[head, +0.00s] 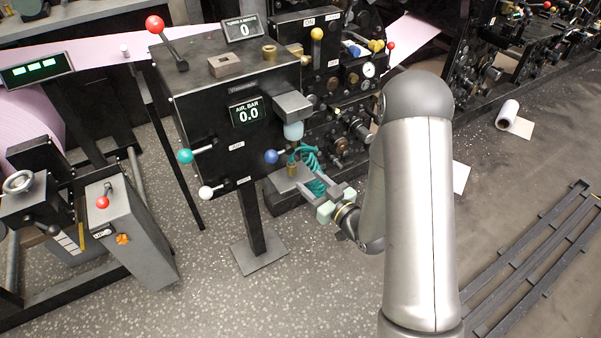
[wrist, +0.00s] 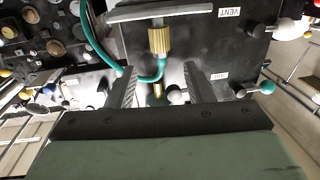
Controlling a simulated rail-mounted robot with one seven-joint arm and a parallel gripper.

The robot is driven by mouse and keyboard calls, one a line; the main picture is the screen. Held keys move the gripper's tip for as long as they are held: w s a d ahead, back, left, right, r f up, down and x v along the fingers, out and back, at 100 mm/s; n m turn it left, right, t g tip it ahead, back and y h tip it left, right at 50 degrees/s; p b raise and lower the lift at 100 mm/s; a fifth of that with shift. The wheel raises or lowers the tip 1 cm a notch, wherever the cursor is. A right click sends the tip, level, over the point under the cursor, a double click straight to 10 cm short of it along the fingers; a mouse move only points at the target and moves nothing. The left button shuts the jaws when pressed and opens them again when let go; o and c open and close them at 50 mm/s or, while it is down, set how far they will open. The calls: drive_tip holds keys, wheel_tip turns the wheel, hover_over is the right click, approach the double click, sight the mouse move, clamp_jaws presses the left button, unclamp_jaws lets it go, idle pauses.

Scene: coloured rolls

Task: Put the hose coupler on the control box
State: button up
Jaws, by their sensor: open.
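The control box (head: 225,105) is a black case on a post, with a display reading 0.0. A knurled brass piece, apparently the hose coupler (wrist: 158,40), is by a grey plate (wrist: 175,12) in the wrist view, with a teal hose (wrist: 100,50) curving past it. My gripper (head: 318,192) is open and close to the coil's lower end. In the wrist view its fingers (wrist: 160,76) are apart, with the coupler beyond the tips.
Lever balls in teal (head: 185,156), white (head: 206,192) and blue (head: 271,156) stick out of the box. Press machinery (head: 345,110) stands behind.

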drive_tip(key=s+d+r+m+g+h, duration=0.1)
drive_tip(key=s+d+m+g+h, duration=0.15)
drive_tip(key=d+h, duration=0.25)
drive_tip(key=s+d+r+m+g+h, duration=0.1)
drive_tip(key=s+d+r+g+h, duration=0.15)
drive_tip(key=d+h, duration=0.3)
drive_tip(key=s+r+m+g, duration=0.2)
drive_tip(key=s+r+g, duration=0.1)
drive_tip(key=s, duration=0.7)
drive_tip(key=s+r+m+g, duration=0.2)
drive_tip(key=s+g, duration=0.4)
drive_tip(key=s, duration=0.5)
drive_tip(key=shift+d+r, duration=0.25)
drive_tip(key=shift+r, duration=0.5)
drive_tip(key=shift+h, duration=0.25)
